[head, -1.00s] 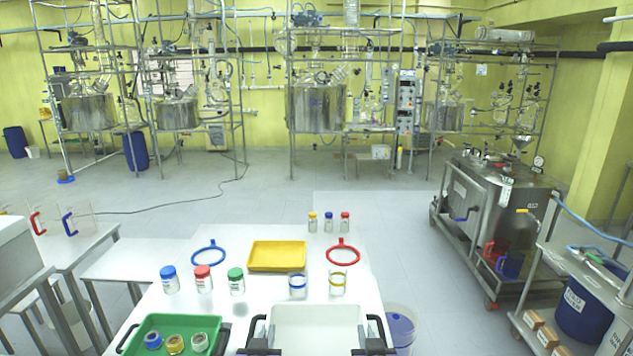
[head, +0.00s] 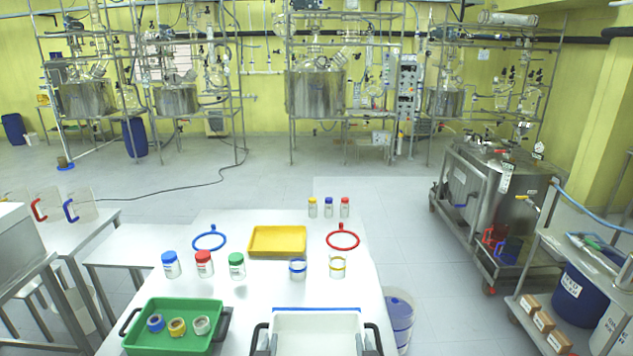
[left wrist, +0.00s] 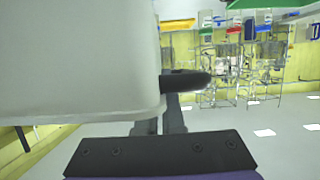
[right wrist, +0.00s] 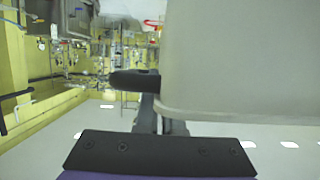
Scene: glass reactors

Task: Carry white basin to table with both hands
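The white basin (head: 318,330) is at the bottom middle of the head view, its near part cut off by the picture edge. It has a black handle on each side. Its pale wall (left wrist: 75,60) fills the left of the left wrist view, with the left handle (left wrist: 188,80) beside it. My left gripper (left wrist: 159,122) is shut on that handle. In the right wrist view the basin wall (right wrist: 245,55) is on the right. My right gripper (right wrist: 160,122) is shut on the right handle (right wrist: 133,82). The fingertips are partly hidden. The white table (head: 205,292) lies beyond the basin.
Capped jars (head: 204,264), a yellow tray (head: 277,241), a blue ring (head: 209,240), a red ring (head: 342,240) and two banded beakers (head: 338,267) stand farther back. A bluish bucket (head: 400,318) stands right of the table.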

